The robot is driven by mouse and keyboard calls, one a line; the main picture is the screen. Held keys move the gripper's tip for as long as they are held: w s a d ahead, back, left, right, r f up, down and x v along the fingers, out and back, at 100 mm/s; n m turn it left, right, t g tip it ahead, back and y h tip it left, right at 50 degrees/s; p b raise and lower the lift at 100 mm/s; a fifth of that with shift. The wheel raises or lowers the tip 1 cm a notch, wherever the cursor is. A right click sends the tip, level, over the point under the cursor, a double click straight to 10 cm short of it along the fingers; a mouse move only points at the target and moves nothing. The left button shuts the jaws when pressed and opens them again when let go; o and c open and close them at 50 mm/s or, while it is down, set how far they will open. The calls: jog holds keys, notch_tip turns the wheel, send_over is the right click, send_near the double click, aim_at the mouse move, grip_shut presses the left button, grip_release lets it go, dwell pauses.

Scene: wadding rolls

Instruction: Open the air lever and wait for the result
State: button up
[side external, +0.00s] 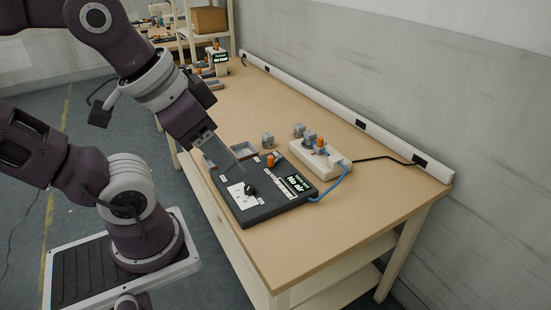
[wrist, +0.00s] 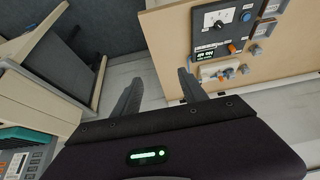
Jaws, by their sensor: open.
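A black test panel (side external: 262,208) lies on the table, with a black knob (side external: 249,188) on a white dial plate and a lit display (side external: 297,185) reading "No air". A beige block (side external: 335,158) behind it carries blue and orange fittings (side external: 319,149); I cannot tell which part is the air lever. In the wrist view the panel's knob (wrist: 219,24) and the block (wrist: 207,73) show at the upper right. My gripper (wrist: 160,90) is open and empty. In the side view its fingers (side external: 229,162) are above the panel's far left part, apparently not touching it.
A blue hose (side external: 332,191) links panel and block. A black cable runs to the power rail (side external: 362,125) along the wall. The table's front right (side external: 350,215) is clear. Another station (side external: 217,59) stands farther back.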

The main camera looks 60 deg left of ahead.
jog(key=shift+w, duration=0.1)
jog(key=shift+c, duration=1)
jog(key=w+a+r+n+g, duration=0.15)
jog(key=w+a+n, duration=0.4)
jog(key=w, duration=0.55)
jog(key=n+g, duration=0.4)
jog(key=n, duration=0.9)
send_over(271, 157)
notch_tip(271, 157, down, 22)
jog(key=shift+a+f, duration=0.1)
notch_tip(271, 157, down, 6)
jog(key=shift+r, duration=0.1)
jog(key=shift+f, duration=0.5)
grip_shut()
